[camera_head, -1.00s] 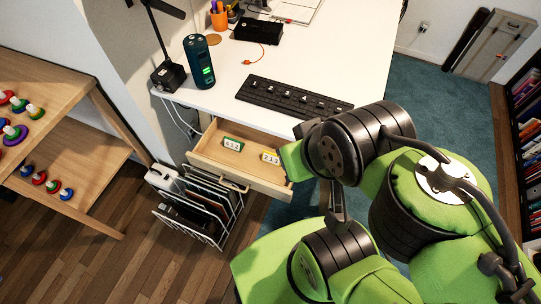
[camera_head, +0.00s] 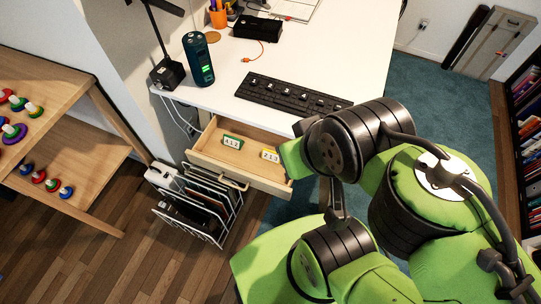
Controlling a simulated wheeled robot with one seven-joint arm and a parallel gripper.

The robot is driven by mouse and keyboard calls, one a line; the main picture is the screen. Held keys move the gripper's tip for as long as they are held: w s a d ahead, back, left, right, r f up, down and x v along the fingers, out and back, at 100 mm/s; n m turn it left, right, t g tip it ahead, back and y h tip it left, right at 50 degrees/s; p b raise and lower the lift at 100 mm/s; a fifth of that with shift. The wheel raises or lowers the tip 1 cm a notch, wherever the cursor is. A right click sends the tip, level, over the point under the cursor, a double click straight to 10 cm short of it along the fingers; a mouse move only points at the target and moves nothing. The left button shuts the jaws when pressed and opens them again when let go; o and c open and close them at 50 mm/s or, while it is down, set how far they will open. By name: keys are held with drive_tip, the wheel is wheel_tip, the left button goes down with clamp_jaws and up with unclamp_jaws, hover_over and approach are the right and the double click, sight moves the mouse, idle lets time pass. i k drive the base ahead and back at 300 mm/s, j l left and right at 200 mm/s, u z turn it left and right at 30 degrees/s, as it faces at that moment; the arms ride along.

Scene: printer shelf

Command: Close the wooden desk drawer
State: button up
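The wooden desk drawer (camera_head: 208,152) is pulled out from under the front left of the white desk (camera_head: 222,82). Its inside shows, with two small number cards lying in it, one green-edged (camera_head: 232,142) and one yellow-edged (camera_head: 270,155). A pale curved handle (camera_head: 233,184) is on its front. My green and black arm fills the right and covers the drawer's right end. I cannot make out my gripper's fingers; they are hidden behind the arm or out of the picture.
A wire file rack (camera_head: 200,205) stands on the floor just below and left of the drawer. A wooden shelf (camera_head: 85,150) with coloured ring toys is at the left. A keyboard (camera_head: 290,96), a dark green cylinder (camera_head: 199,60) and a lamp (camera_head: 167,74) stand on the desk.

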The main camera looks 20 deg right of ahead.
sight(246, 167)
drive_tip(key=k+j+u, duration=0.1)
drive_tip(key=u, duration=0.4)
drive_tip(key=j+u, duration=0.1)
drive_tip(key=u, duration=0.35)
drive_tip(key=k+j+u, duration=0.1)
drive_tip(key=u, duration=0.4)
drive_tip(key=j+u, duration=0.25)
drive_tip(key=u, duration=0.2)
